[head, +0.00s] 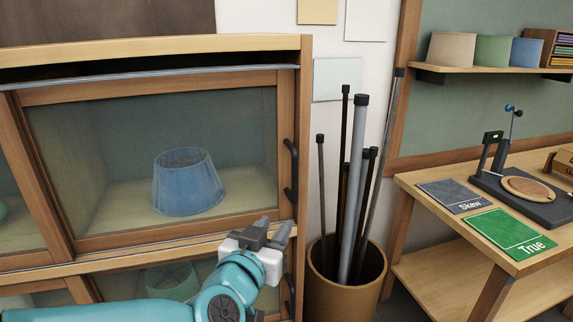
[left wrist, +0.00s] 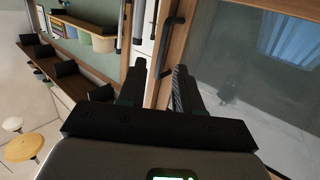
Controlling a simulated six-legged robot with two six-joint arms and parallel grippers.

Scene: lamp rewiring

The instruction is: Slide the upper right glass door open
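The upper right glass door (head: 120,140) has a wooden frame and stands against the cabinet's right post. Its black bar handle (head: 290,172) is on the right side of the frame. A blue pleated lampshade (head: 187,185) shows behind the glass. My left gripper (head: 274,224) is open and empty, below and slightly left of the handle. In the left wrist view, the handle (left wrist: 168,45) shows beyond and between the spread fingertips (left wrist: 161,68), with the door glass (left wrist: 245,90) to the right. I cannot tell whether a finger touches it. My right gripper is out of view.
A bin (head: 345,285) of upright rods stands just right of the cabinet. A workbench (head: 425,195) with cards marked Skew and True is farther right. A lower glass door with a green shade (head: 170,280) is below. A wall shelf (head: 490,72) holds several shades.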

